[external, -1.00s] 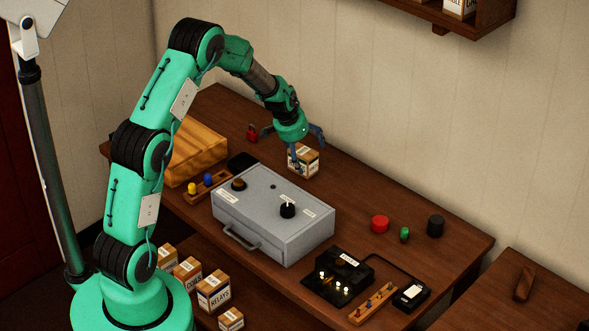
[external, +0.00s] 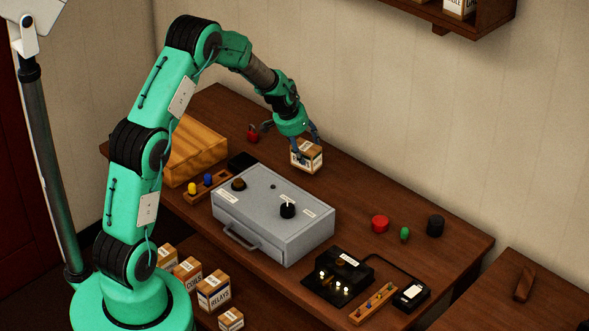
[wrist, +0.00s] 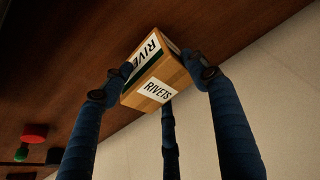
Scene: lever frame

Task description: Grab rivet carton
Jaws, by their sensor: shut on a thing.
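The rivet carton (external: 307,156) is a small brown box with white labels, at the back of the table behind the grey case. In the wrist view the carton (wrist: 156,75) shows "RIVETS" on its label and sits between the blue fingers. My gripper (external: 305,146) reaches down over it from the upper left. In the wrist view my gripper (wrist: 158,84) is shut on the carton, with fingers against its sides. The carton looks slightly above the tabletop, though the gap is hard to judge.
The grey case (external: 270,220) with knobs stands in front of the carton. Red (external: 380,224), green (external: 404,234) and black (external: 435,226) pieces stand to the right. A wall shelf (external: 440,15) hangs above.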

